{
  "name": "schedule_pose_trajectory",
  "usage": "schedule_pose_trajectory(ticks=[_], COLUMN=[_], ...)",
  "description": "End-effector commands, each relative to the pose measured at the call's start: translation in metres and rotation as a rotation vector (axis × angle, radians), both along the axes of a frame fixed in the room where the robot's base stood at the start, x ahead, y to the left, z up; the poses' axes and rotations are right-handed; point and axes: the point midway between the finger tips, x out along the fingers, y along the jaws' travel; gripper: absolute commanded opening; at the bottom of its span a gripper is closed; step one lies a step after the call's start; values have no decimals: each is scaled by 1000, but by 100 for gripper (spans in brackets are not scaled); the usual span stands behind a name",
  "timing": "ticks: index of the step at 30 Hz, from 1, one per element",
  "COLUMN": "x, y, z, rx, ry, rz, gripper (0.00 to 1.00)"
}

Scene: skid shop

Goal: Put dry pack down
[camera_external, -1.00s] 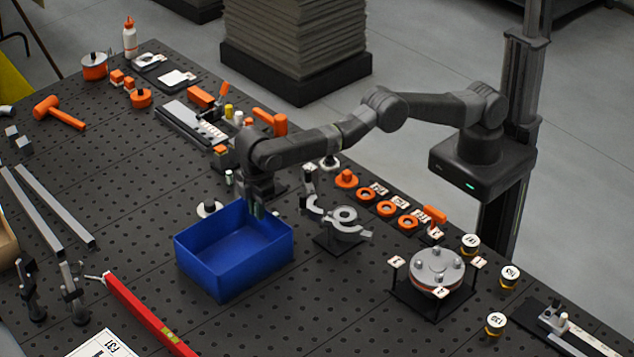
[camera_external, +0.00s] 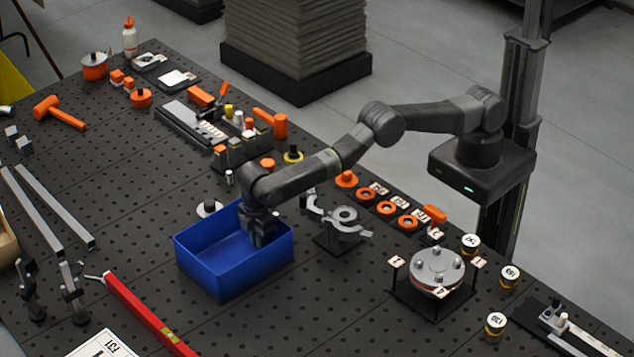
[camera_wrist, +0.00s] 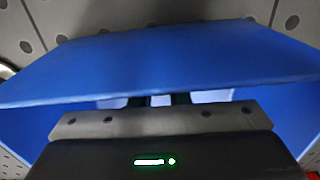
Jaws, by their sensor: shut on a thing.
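My gripper (camera_external: 264,236) points down inside the blue bin (camera_external: 205,262), near its right back corner. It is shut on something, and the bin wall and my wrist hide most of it.
A grey clamp-like part (camera_external: 343,222) stands close right of the bin. A red level (camera_external: 148,312) lies in front of it. A round flanged part (camera_external: 437,267) stands further right. Orange rings (camera_external: 387,208) line the back edge. The bin's visible floor is clear.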

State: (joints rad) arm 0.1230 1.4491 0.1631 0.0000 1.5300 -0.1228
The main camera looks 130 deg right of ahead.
Motion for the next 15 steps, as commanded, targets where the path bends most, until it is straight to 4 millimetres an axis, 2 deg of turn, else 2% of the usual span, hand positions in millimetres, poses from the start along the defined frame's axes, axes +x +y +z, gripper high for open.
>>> schedule_pose_trajectory(ticks=[9, 10, 12, 15], x=[0, 0, 0, 0], y=[0, 0, 0, 0], z=[-4, -2, -2, -2], rx=[0, 0, 0, 0], ry=[-1, -1, -1, -1], rz=[0, 0, 0, 0], gripper=[0, 21, 35, 37])
